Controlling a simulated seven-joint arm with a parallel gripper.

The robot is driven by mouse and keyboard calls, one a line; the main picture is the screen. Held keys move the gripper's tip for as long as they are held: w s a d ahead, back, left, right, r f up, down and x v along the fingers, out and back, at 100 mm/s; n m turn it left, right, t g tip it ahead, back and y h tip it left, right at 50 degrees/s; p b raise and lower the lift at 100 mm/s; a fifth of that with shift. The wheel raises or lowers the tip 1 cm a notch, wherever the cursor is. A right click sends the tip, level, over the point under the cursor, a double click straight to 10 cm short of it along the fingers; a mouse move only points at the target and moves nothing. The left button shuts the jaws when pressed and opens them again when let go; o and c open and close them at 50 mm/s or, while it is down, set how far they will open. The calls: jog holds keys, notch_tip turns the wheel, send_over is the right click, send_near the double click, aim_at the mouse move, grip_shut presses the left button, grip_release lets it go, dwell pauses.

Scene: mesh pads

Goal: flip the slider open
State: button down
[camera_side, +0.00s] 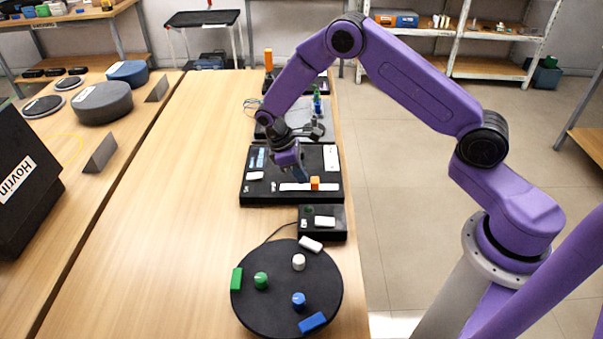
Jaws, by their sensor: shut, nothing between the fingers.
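The slider is on a black panel (257,194) on the wooden table. Its orange knob (315,183) stands toward the right part of a white horizontal track (293,187). My gripper (303,179) is shut and empty, pointing down just left of the orange knob, low over the track. I cannot tell whether the fingertips touch the knob. The gripper and wrist hide part of the panel's middle.
In front of the panel are a small black box (336,236) with a white switch and a round black disc (262,308) with several coloured blocks and knobs. More devices stand behind the panel. The table left of the panel is clear.

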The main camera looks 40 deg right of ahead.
jog(key=shift+s+d, duration=0.1)
jog(key=shift+d, duration=0.05)
jog(key=shift+s+d, duration=2.05)
